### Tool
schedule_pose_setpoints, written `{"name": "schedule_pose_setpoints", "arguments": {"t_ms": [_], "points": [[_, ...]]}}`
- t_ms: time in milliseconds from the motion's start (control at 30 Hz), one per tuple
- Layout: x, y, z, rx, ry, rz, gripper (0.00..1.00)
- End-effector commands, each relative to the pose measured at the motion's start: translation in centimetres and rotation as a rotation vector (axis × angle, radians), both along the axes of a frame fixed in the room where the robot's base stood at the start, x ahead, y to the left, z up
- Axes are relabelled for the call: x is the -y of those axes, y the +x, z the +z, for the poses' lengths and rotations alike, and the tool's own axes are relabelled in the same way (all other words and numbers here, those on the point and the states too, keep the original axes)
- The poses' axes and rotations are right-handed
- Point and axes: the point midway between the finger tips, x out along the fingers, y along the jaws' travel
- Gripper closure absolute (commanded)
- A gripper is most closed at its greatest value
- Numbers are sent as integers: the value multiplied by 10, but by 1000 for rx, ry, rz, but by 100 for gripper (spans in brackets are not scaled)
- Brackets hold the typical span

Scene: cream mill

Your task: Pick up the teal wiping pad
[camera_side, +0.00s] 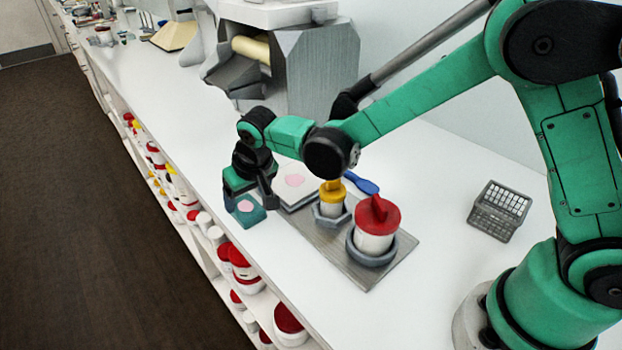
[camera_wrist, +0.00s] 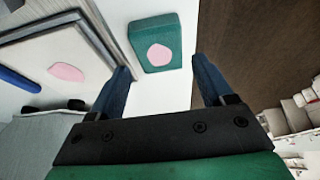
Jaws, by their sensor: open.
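The teal wiping pad (camera_wrist: 140,33) is a small block with a pink smear on its top face. It lies on the white counter near the front edge, and it shows in the side view (camera_side: 240,216), partly covered by my gripper. My gripper (camera_side: 250,200) is above the pad, pointing down. In the wrist view my gripper (camera_wrist: 162,82) has its two blue fingers wide apart, with nothing between them. The pad shows beyond the fingertips, in the gap between them. I cannot tell the exact height of the fingertips above it.
A pale square board (camera_side: 296,182) with a pink smear lies beside the pad. A metal tray (camera_side: 368,277) holds a red-lidded jar (camera_side: 374,232) and a yellow-topped jar (camera_side: 332,200). A blue-handled tool (camera_side: 361,183) lies behind. A wire basket (camera_side: 497,210) stands right. The counter edge is close.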

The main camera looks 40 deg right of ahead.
Motion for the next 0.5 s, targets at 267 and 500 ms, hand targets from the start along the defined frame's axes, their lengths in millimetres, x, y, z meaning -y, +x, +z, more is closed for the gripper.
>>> {"name": "schedule_pose_setpoints", "arguments": {"t_ms": [267, 500], "points": [[0, 12, -28, 1, 0, 0, 26], [1, 14, -34, 1, 1, 0, 26]]}}
